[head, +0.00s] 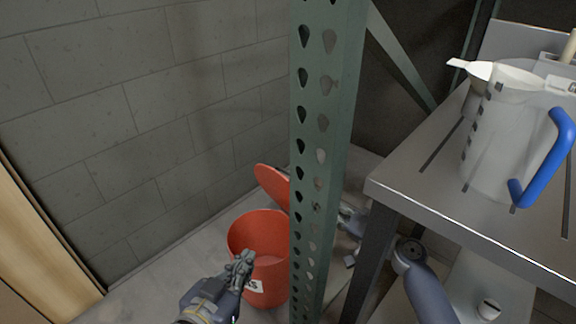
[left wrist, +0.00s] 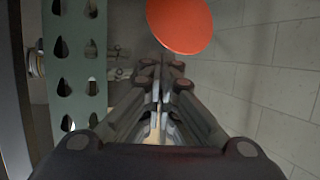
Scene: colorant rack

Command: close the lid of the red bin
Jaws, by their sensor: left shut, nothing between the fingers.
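The red bin (head: 275,284) stands on the floor by the wall, partly behind the green post. Its lid (head: 270,186) is open, tilted up at the bin's far side. In the left wrist view, a red disc that looks like the lid (left wrist: 180,22) lies just beyond the fingertips. My left gripper (head: 243,258) is in front of the bin's near side in the picture, apart from the lid; its fingers (left wrist: 163,66) are shut and empty.
A perforated green post (head: 320,110) stands upright beside the bin and covers its right side. A metal table (head: 425,185) at the right bears a clear pitcher (head: 495,150) with a blue handle. A grey block wall (head: 150,120) rises behind. A wooden panel (head: 45,220) is at the left.

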